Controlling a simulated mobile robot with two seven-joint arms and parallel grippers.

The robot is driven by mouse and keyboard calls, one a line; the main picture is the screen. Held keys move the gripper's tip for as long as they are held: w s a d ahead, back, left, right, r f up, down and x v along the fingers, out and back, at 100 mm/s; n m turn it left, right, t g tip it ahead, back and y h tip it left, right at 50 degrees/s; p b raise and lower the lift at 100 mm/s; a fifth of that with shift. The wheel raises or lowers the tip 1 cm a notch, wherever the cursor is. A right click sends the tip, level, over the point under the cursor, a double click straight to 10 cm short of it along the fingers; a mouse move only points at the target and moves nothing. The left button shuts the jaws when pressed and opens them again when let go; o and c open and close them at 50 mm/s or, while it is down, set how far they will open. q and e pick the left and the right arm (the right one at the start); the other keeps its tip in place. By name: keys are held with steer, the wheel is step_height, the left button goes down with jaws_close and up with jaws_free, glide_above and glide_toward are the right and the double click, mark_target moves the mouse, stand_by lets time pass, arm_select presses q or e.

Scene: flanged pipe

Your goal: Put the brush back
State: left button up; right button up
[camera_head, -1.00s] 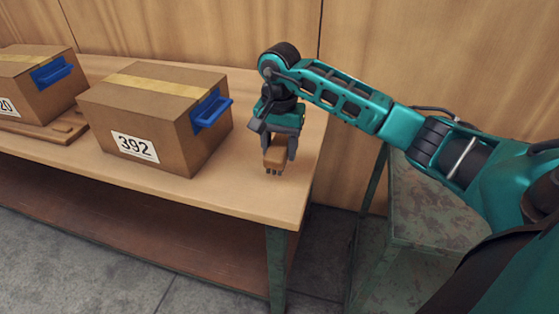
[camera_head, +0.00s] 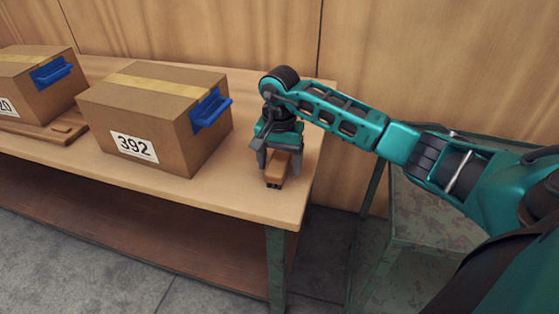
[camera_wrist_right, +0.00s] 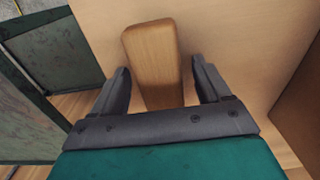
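The brush (camera_head: 277,170) has a wooden block with dark bristles below. It is at the right end of the wooden workbench (camera_head: 225,200), and appears to rest on the bench top with its bristles down. My right gripper (camera_head: 280,172) comes down from above, with one finger on each side of the brush. In the right wrist view, the wooden block (camera_wrist_right: 152,60) lies between the fingers (camera_wrist_right: 160,75), slightly askew, with small gaps on both sides. The gripper is open. My left gripper is not in view.
A cardboard box labelled 392 (camera_head: 150,120) with a blue handle (camera_head: 210,108) stands left of the gripper. Another box (camera_head: 35,85) stands on a wooden board (camera_head: 60,130) farther left. A green metal stand (camera_head: 425,215) is right of the bench. A wooden wall (camera_head: 200,35) is behind.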

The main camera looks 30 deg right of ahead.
mark_target(280, 159)
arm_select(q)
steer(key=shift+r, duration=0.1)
arm_select(e)
steer(key=shift+r, duration=0.1)
steer(key=shift+r, duration=0.3)
arm_select(q)
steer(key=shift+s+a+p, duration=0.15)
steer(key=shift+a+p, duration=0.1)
steer(key=shift+p, duration=0.2)
arm_select(e)
step_height(280, 159, up, 12)
steer(key=shift+f, duration=0.25)
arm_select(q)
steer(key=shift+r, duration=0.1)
